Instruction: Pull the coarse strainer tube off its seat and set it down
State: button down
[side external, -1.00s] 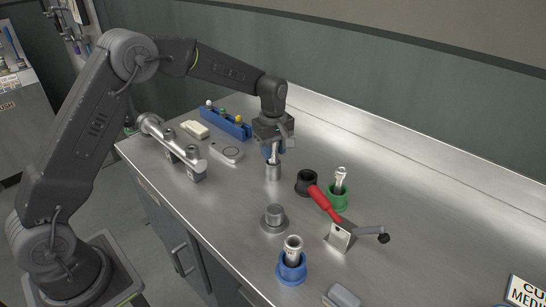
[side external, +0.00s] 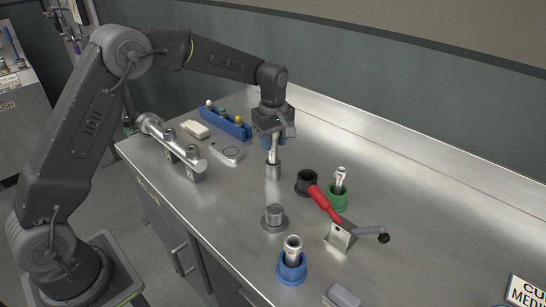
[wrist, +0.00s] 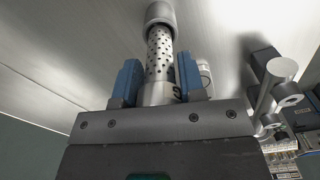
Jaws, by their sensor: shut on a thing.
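The coarse strainer tube (side external: 273,155) is a metal tube with rows of round holes. My gripper (side external: 272,143) is above the bench with its blue fingers shut on the tube's collar. In the wrist view my gripper (wrist: 160,75) has one finger on each side of the collar, and the perforated tube (wrist: 159,50) extends away from it. The seat (side external: 273,171) is a short grey metal cylinder directly below the tube.
A green cup (side external: 338,200) and a blue cup (side external: 291,272) each hold a metal tube. A blue rack (side external: 228,123) is behind left. Bench left of the knob is clear.

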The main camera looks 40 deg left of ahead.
jog(key=shift+r, duration=0.25)
jog(key=shift+r, duration=0.65)
jog(key=shift+r, duration=2)
jog(key=w+d+f, duration=0.3)
jog(key=d, duration=0.7)
jog(key=f, duration=0.8)
jog(key=shift+s, duration=0.25)
